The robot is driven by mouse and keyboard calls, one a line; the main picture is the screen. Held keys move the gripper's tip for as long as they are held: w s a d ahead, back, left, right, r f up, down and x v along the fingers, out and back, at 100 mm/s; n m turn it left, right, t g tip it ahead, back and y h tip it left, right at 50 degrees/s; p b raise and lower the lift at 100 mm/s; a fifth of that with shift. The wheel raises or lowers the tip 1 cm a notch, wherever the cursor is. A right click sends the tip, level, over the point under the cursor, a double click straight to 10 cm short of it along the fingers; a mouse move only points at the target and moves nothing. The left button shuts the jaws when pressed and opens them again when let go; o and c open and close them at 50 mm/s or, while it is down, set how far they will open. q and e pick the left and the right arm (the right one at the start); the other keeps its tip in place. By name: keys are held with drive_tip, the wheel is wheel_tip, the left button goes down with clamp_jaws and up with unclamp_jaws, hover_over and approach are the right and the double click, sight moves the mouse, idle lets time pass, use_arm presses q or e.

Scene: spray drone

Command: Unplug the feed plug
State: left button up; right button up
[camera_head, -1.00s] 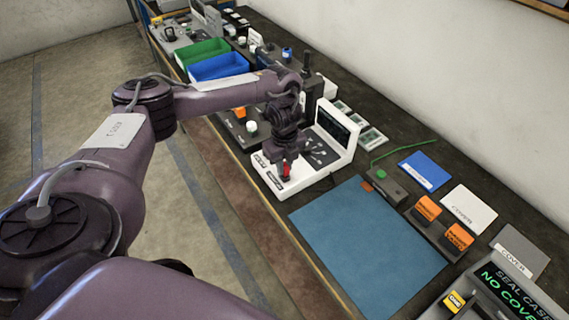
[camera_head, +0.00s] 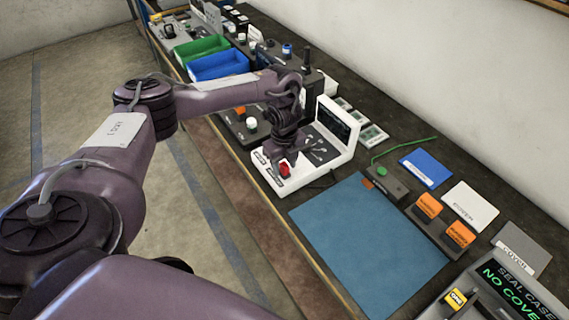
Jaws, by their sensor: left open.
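My left gripper (camera_head: 283,165) is over the front part of a white device (camera_head: 342,148) with a dark screen, on the bench. A small red part (camera_head: 285,169) shows at the gripper's tip; I cannot tell whether it lies between the fingers or just in front of them. A green plug-like piece (camera_head: 382,171) with a green cable (camera_head: 405,148) sits on a dark block (camera_head: 386,184) to the right of the white device. I cannot tell which piece is the feed plug. My right gripper is not in view.
A blue mat (camera_head: 370,245) lies clear in front. Orange blocks (camera_head: 428,205), a blue card (camera_head: 424,168) and a white cover (camera_head: 470,207) lie to the right. A seal case (camera_head: 505,290) with a screen stands at lower right. Blue (camera_head: 218,64) and green (camera_head: 202,49) bins stand farther back.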

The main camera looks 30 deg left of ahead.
sight(284, 165)
use_arm(q)
drive_tip(key=shift+r, duration=0.35)
wheel_tip(284, 165, up, 7)
drive_tip(key=shift+r, duration=0.1)
idle(0.6)
